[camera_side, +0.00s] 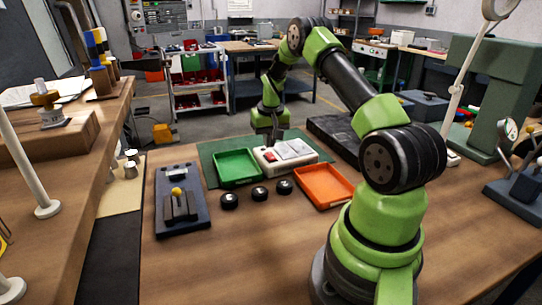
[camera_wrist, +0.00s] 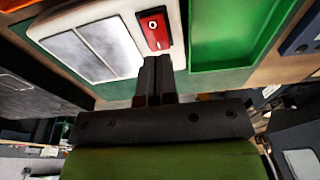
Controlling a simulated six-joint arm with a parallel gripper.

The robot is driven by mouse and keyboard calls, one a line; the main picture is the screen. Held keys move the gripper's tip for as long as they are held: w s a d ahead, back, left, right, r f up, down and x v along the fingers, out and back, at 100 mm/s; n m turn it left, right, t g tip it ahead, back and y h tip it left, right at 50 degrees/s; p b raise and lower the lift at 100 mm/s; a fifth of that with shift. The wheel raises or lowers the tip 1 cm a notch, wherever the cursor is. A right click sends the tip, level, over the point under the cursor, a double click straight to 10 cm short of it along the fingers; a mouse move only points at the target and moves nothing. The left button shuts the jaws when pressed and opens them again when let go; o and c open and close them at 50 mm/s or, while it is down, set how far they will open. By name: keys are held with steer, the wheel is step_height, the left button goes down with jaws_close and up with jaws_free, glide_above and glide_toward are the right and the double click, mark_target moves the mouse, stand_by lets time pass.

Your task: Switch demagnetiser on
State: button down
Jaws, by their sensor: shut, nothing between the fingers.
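The demagnetiser (camera_side: 290,153) is a cream box with pale metal plates on top. It stands on a green mat between a green tray and an orange tray. Its red rocker switch (camera_wrist: 154,30) with white marks shows in the wrist view, near the green tray side. The switch also shows in the side view (camera_side: 269,156). My gripper (camera_wrist: 153,62) is shut and empty. Its fingertips are at the lower end of the red switch in the wrist view; I cannot tell whether they touch it. In the side view the gripper (camera_side: 273,140) is over the box's switch end.
The green tray (camera_side: 237,181) is close on the left and the orange tray (camera_side: 324,199) on the right. Several black round parts (camera_side: 259,193) lie in front. A dark fixture (camera_side: 182,222) with a yellow knob stands further left. The front of the table is clear.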

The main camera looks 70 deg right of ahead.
mark_target(269, 153)
steer(key=shift+f, duration=1.15)
stand_by(1.0)
steer(key=shift+r, duration=3.5)
